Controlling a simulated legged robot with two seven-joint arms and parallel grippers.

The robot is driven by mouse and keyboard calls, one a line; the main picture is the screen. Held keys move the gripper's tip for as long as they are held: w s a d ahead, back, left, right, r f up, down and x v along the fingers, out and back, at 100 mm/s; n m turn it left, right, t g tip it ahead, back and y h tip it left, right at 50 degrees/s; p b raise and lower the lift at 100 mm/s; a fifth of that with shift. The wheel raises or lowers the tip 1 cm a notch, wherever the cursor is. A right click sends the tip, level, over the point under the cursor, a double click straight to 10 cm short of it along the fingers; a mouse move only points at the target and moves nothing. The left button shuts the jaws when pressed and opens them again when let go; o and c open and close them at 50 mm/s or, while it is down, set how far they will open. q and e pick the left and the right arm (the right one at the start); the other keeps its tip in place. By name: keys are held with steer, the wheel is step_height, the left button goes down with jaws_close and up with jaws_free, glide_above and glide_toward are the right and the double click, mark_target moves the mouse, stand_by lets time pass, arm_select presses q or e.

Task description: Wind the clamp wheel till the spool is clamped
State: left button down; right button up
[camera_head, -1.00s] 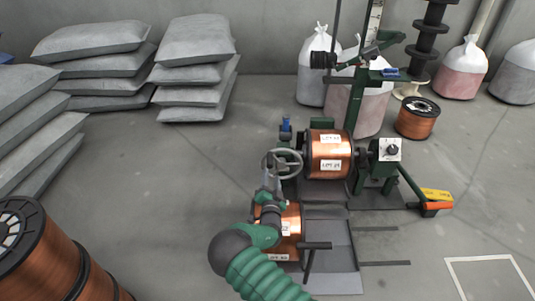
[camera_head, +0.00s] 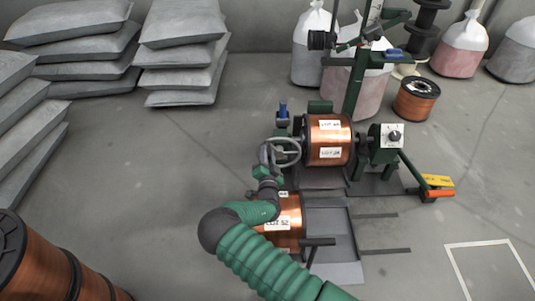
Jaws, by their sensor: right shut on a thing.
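The clamp wheel (camera_head: 286,151) is a grey handwheel at the left end of the green winding machine. The copper spool (camera_head: 330,141) with white labels sits in the machine, just right of the wheel. My right gripper (camera_head: 268,152) is shut on the clamp wheel at its left rim; its fingers are small and partly merge with the wheel in the picture. My right arm comes up from the bottom in green ribbed sleeve. I cannot tell whether the spool touches the clamp parts at its ends. My left gripper is not in view.
Another copper spool (camera_head: 287,222) stands in front of the machine, partly behind my arm, beside a grey plate (camera_head: 332,225). Large spools (camera_head: 45,262) stand at lower left.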

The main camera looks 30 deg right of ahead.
jaws_close()
steer(key=shift+d, duration=0.1)
stand_by(0.8)
steer(key=shift+s, duration=0.1)
steer(key=shift+s+d+r+m+p, duration=0.1)
steer(key=shift+d+r+m+p, duration=0.25)
steer(key=shift+p, duration=0.35)
steer(key=shift+s+d+r+m+p, duration=0.1)
steer(key=shift+s+d+m+p, duration=0.4)
steer(key=shift+m+p, duration=0.6)
steer(key=shift+s+d+r+m+p, duration=0.15)
steer(key=shift+s+d+m+p, duration=0.15)
steer(key=shift+d+m+p, duration=0.6)
steer(key=shift+s+d+r+m+p, duration=0.1)
steer(key=shift+s+d+m+p, duration=0.3)
steer(key=shift+m+p, duration=0.85)
